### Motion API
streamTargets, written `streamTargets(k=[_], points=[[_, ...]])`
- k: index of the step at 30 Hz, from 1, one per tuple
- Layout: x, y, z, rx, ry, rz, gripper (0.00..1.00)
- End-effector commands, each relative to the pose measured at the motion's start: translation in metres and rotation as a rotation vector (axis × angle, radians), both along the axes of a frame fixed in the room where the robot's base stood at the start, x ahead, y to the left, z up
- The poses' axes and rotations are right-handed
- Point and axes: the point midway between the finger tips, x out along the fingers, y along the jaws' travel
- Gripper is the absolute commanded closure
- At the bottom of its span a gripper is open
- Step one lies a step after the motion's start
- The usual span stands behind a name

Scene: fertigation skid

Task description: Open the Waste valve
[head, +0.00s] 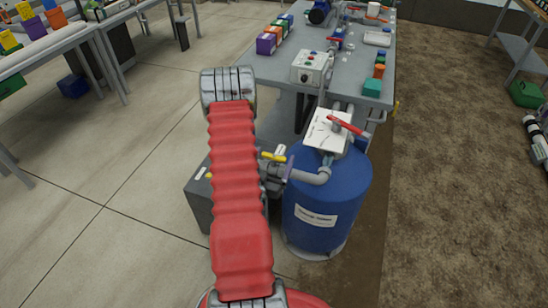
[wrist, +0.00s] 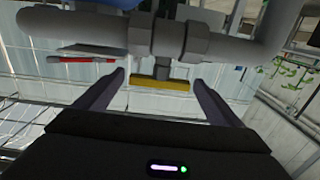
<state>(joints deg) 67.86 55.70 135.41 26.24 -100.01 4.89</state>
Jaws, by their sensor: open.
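A valve with a yellow handle (head: 273,155) sits on grey pipework beside a blue tank. In the wrist view the yellow handle (wrist: 160,85) shows as a short bar below a thick grey pipe (wrist: 80,30). My gripper (wrist: 158,77) is open, with one finger to each side of the yellow handle and gaps on both sides; contact does not show. A red lever (head: 345,125) stands over a white plate on the tank; a red lever also shows in the wrist view (wrist: 85,59). I cannot read which valve is marked Waste.
The blue tank (head: 325,205) stands right of my arm, with a grey box (head: 200,205) at left. Open floor lies left.

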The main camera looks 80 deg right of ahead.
Motion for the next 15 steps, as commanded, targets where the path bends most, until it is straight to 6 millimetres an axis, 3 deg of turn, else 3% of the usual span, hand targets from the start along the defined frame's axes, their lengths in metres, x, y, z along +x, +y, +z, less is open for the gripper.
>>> streamTargets(k=[15], points=[[0.006,0.082,-0.001,0.002,0.002,0.005,0.11]])
